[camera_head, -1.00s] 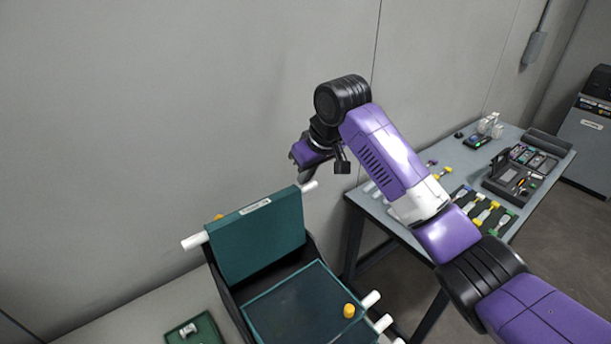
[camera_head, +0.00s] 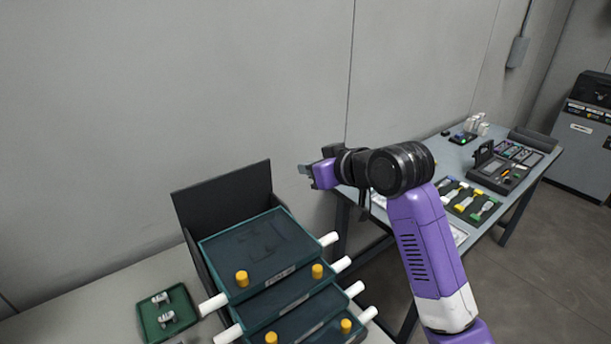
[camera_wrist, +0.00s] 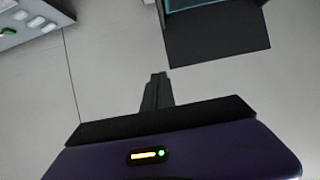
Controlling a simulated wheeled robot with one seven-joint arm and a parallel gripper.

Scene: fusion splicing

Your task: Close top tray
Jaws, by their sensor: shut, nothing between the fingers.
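The top tray (camera_head: 262,252) is a dark teal tray with white side rods and yellow knobs. In the head view it lies down over the lower trays (camera_head: 290,293) of the stack, in front of the black back panel (camera_head: 222,200). My gripper (camera_head: 305,170) is shut and empty, in the air to the right of the back panel and apart from the tray. In the wrist view the closed fingers (camera_wrist: 157,88) point toward the bare wall and floor area, with the back panel (camera_wrist: 216,38) at the upper right and a teal edge (camera_wrist: 190,4) above it.
A small green tray (camera_head: 168,318) with metal parts sits on the bench left of the stack. A blue-grey table (camera_head: 462,158) with tools and a splicer case (camera_head: 500,172) stands at the right, behind my arm. The wall (camera_head: 150,90) is close behind.

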